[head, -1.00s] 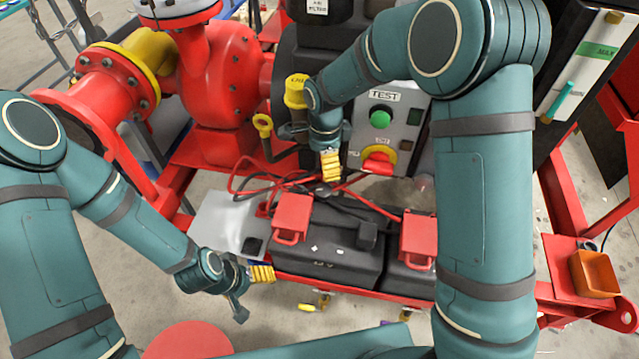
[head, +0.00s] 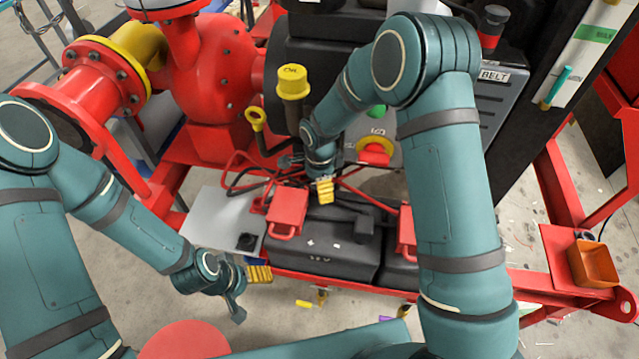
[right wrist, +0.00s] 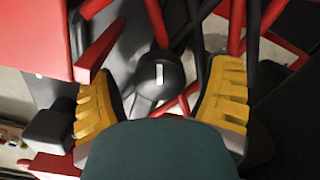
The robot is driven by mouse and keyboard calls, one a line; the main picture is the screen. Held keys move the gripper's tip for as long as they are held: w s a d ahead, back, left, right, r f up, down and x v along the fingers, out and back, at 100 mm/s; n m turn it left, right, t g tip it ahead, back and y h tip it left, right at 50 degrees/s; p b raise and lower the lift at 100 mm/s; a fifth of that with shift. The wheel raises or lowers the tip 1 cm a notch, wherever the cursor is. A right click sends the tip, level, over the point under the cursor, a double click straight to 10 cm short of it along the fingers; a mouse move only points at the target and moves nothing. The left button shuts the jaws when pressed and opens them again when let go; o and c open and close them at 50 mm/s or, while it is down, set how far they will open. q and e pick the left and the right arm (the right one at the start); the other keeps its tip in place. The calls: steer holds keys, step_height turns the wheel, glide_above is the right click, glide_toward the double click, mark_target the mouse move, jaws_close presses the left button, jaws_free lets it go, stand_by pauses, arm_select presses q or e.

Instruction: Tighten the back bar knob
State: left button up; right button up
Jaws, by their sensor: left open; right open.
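The back bar knob (right wrist: 160,75), dark with a white mark on top, shows in the right wrist view between the two yellow fingers of my right gripper (right wrist: 163,100). The fingers stand open on either side of it, with no clear contact. In the head view my right gripper (head: 308,178) is low at the back of the black battery (head: 330,247) and hides this knob. A dark bar (head: 340,215) runs forward over the battery to a front knob (head: 364,230). My left gripper (head: 250,283) is open and empty, left of the battery's front edge.
Red terminal covers (head: 288,208) and red and black cables lie close around the right gripper. A grey plate (head: 215,220) lies left of the battery; an orange bin (head: 594,264) is at right.

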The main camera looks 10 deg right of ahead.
steer(key=c, duration=1.2)
steer(key=shift+c, duration=0.2)
steer(key=n, duration=0.3)
steer(key=shift+n+b, duration=0.3)
steer(key=n, duration=0.3)
steer(key=shift+n, duration=0.4)
steer(key=n, duration=0.6)
